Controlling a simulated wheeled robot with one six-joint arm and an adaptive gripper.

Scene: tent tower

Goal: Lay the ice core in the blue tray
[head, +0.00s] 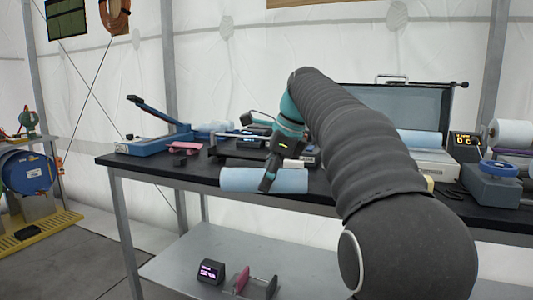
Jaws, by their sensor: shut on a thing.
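The pale blue ice core (240,180) is a smooth cylinder lying level across the front edge of the black-topped bench. My gripper (268,180) comes down over it from above and is shut on it, with a dark finger across its front. I cannot tell whether the core touches the bench or hangs just in front of its edge. A low blue piece with a raised lever (155,144) stands at the left end of the bench; I cannot tell whether it is the blue tray. No other clear blue tray shows; my arm hides part of the bench.
The bench (140,163) is crowded. A pink piece (186,147) lies behind the core to the left. A white unit with another pale cylinder (420,138) and a blue-wheeled device (498,168) stand right. A lower shelf (185,268) holds a small display box (211,271).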

